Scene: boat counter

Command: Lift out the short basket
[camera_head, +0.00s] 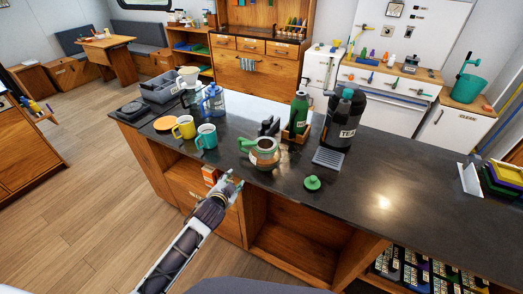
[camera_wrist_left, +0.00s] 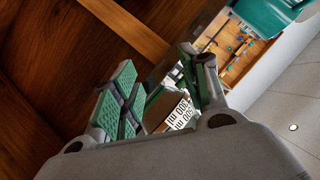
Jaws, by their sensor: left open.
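A round pot (camera_head: 265,158) with a green handle and a white label stands open on the dark counter (camera_head: 390,200) near its front edge. A green lid (camera_head: 312,183) lies to its right. I cannot make out a short basket; the pot's inside is too small to read. My left gripper (camera_head: 232,182) is open and empty, in front of the counter's edge, apart from the pot and nearer to me. In the left wrist view, the gripper (camera_wrist_left: 160,100) is open; a white label (camera_wrist_left: 179,116), upside down, shows behind its fingers. My right gripper is not in view.
A yellow mug (camera_head: 184,127) and a teal mug (camera_head: 206,137) stand left of the pot. A green bottle (camera_head: 299,113), a dark TEA canister (camera_head: 343,122) and a slatted grey mat (camera_head: 328,158) are behind and right. The counter's right half is mostly clear.

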